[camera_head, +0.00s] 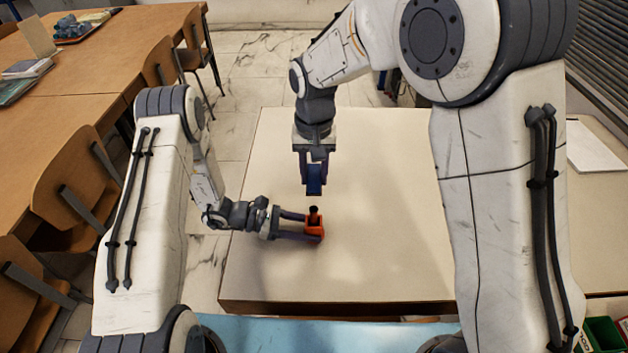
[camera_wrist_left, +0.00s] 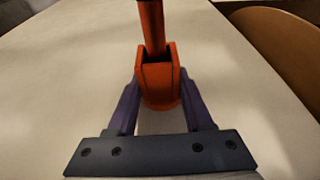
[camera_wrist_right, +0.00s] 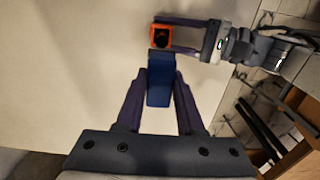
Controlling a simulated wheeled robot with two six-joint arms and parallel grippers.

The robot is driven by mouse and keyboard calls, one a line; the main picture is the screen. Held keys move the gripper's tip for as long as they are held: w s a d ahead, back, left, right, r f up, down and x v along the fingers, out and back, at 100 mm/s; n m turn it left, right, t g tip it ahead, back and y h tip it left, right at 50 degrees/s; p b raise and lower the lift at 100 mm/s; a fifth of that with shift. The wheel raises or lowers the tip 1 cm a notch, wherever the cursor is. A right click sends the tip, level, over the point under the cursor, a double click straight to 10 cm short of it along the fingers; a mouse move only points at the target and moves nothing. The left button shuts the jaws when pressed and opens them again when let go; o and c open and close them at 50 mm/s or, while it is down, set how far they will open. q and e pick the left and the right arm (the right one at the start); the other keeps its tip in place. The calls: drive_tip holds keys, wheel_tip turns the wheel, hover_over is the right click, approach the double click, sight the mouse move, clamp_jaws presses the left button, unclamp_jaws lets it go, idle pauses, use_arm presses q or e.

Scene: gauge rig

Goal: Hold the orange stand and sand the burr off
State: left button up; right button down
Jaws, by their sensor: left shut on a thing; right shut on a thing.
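The orange stand (camera_head: 314,233) is upright on the pale table, with a rod rising from it that looks dark-topped in the head view and orange-brown in the left wrist view (camera_wrist_left: 152,28). My left gripper (camera_head: 316,228) is shut on the stand from the left, a finger on each side. My right gripper (camera_head: 314,172) points down and is shut on a blue block (camera_head: 314,187). The block hangs just behind and above the rod, apart from it in the head view. It also shows in the right wrist view (camera_wrist_right: 160,88). I cannot make out the burr.
The pale tabletop (camera_head: 390,240) is otherwise clear around the stand. Wooden desks (camera_head: 70,110) and chairs (camera_head: 75,190) stand at the left. A white sheet (camera_head: 594,147) lies on a surface at the right, and a green bin (camera_head: 602,334) is at the lower right.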

sight(314, 195)
drive_tip(key=shift+s, duration=1.55)
drive_tip(key=shift+f, duration=1.85)
drive_tip(key=shift+f, duration=0.6)
drive_tip(key=shift+w, duration=0.2)
drive_tip(key=shift+w, duration=0.65)
drive_tip(key=shift+s, duration=0.1)
drive_tip(key=shift+s+d+f, duration=0.15)
drive_tip(key=shift+s, duration=1.5)
